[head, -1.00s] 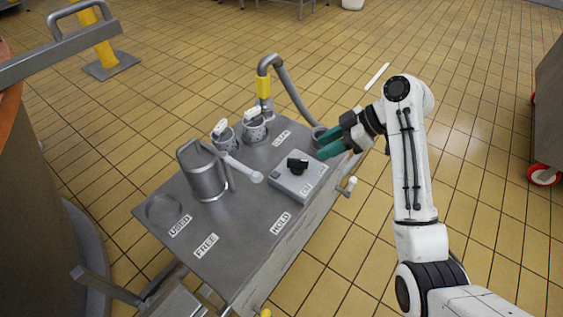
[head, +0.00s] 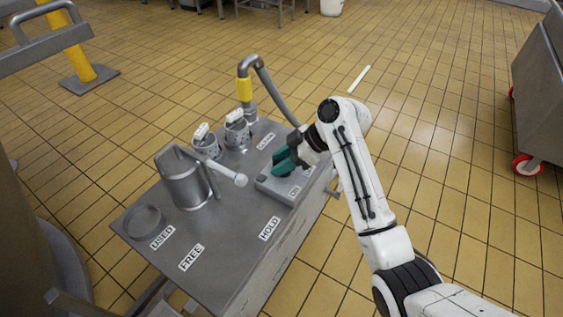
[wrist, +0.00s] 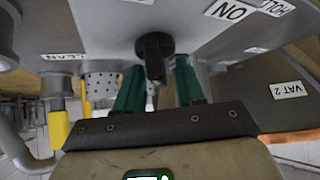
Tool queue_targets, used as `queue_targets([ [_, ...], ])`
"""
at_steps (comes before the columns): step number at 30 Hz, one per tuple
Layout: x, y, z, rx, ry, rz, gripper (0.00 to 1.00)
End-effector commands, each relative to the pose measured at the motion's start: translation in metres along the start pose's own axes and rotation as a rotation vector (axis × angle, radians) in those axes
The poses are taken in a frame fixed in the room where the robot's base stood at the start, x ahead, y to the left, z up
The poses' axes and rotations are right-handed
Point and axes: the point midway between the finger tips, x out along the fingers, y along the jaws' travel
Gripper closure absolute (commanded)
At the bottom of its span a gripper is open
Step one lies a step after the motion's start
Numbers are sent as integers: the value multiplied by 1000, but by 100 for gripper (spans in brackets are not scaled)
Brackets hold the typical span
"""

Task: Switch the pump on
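The pump's grey switch box (head: 266,185) sits on the metal table, with a small label on its near face. Its black rotary knob is hidden behind my gripper in the head view. In the wrist view the black knob (wrist: 153,50) shows with its lever pointing toward my gripper, and an ON label (wrist: 231,11) is beside it. My gripper (head: 283,163) has green fingers and is over the box. In the wrist view my gripper (wrist: 158,85) is open, one finger on each side of the knob's lever, with gaps visible between.
On the metal table (head: 222,235) stand a steel jug (head: 186,182) with a side handle and two perforated cups (head: 237,132). A pipe with a yellow sleeve (head: 244,89) rises at the back. USED, FREE and HOLD labels mark the front.

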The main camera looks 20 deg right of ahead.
Motion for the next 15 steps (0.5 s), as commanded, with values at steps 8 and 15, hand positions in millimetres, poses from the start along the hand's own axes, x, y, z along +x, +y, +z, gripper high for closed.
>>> queue_targets([
  [8,0,0,0,0,0,0,70],
  [15,0,0,0,1,-1,0,93],
])
